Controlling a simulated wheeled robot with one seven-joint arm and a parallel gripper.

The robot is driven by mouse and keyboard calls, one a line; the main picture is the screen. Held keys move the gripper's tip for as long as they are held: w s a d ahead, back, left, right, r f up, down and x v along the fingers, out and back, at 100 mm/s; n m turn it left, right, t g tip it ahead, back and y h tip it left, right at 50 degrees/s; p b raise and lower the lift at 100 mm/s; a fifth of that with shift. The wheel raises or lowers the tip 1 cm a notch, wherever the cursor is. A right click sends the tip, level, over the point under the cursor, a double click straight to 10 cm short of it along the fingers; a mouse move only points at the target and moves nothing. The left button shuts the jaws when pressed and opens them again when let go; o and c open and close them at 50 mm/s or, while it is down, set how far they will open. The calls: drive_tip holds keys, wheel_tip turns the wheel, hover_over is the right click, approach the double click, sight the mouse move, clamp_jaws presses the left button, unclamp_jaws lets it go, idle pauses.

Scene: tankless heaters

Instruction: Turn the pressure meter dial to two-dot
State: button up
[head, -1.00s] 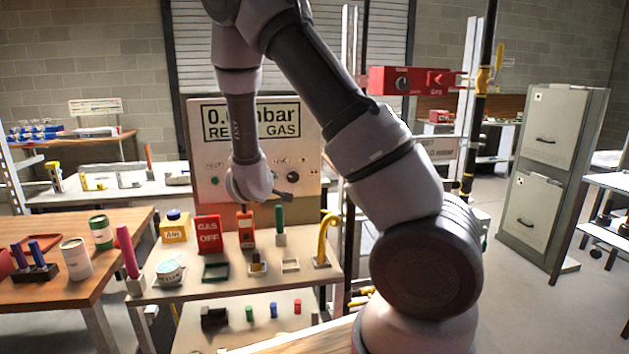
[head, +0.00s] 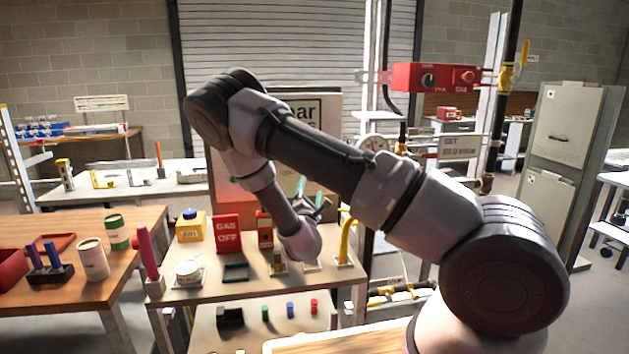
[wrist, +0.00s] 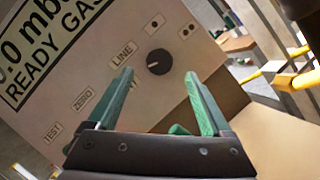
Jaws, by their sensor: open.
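The pressure meter panel (wrist: 75,105) fills much of the wrist view, tilted, with a "0.0 mbar READY GAS" display. Its round black dial (wrist: 159,62) sits beside the LINE label (wrist: 123,53). A one-dot plate (wrist: 153,24) and a two-dot plate (wrist: 188,31) lie above the dial in that view. I cannot tell which mark the dial points at. My gripper (wrist: 158,73) is open and empty, its green fingers pointing toward the panel with the dial between their tips in view, apparently not touching. In the head view, my arm hides most of the panel (head: 333,108) behind my gripper (head: 311,192).
A bench (head: 205,292) below the panel holds a red GAS OFF sign (head: 227,234), a yellow box (head: 190,227) and a yellow hook (head: 347,240). A red gas control box (head: 445,77) hangs at right. A wooden table (head: 75,220) stands at left.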

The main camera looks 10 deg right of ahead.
drive_tip(key=x, duration=0.5)
drive_tip(key=shift+w+d+r, duration=0.1)
drive_tip(key=shift+w, duration=0.25)
clamp_jaws()
